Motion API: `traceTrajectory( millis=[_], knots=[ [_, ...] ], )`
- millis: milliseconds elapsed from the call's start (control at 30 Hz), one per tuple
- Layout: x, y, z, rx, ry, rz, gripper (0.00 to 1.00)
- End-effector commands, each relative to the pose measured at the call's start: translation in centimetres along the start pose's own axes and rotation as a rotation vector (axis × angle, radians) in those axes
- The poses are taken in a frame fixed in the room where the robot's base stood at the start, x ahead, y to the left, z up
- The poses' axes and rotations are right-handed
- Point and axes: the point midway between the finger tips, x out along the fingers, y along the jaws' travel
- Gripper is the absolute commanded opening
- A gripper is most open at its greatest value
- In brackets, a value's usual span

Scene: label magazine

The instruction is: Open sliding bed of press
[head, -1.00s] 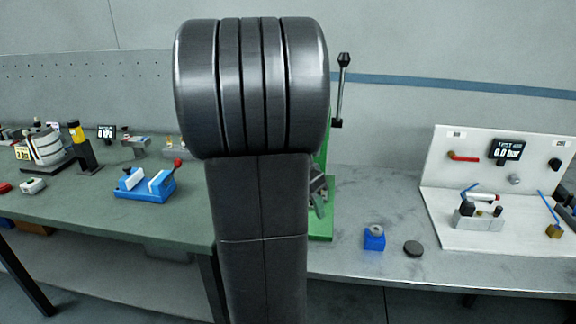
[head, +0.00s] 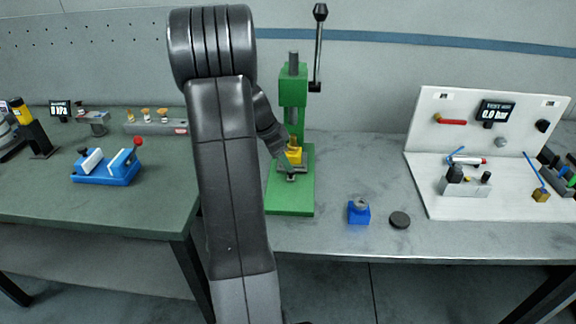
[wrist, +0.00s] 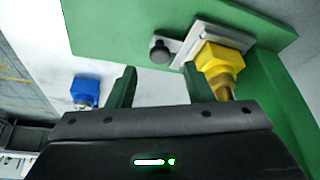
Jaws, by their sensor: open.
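The green press (head: 293,95) stands on the grey bench, with a black lever at its upper right. Its sliding bed (head: 291,168) is a grey plate low on the green base, with a yellow block (head: 294,155) above it. In the wrist view the bed plate (wrist: 220,36) has a dark round knob (wrist: 160,52) on its near end, and the yellow block (wrist: 220,66) is beside it. My gripper (wrist: 160,85) is open and empty. The knob appears beyond the gap between its two fingers, apart from them. In the head view my arm partly hides the press's left side.
A blue block (head: 358,212) and a dark round disc (head: 400,220) lie on the bench right of the press. A white test panel (head: 425,130) stands farther right. A blue vise (head: 107,167) sits on the green bench at left. Bare bench lies in front of the press.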

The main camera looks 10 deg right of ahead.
Motion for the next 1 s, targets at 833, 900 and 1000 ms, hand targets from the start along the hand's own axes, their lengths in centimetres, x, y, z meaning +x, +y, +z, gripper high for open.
traceTrajectory(
  millis=[833, 900, 1000],
  knots=[
    [4.2, 0.0, 0.0, -0.001, -0.001, -0.001, 0.09],
    [4.2, 0.0, 0.0, -0.001, -0.001, -0.001, 0.0],
    [4.2, 0.0, 0.0, -0.001, -0.001, -0.001, 0.0]
  ],
)
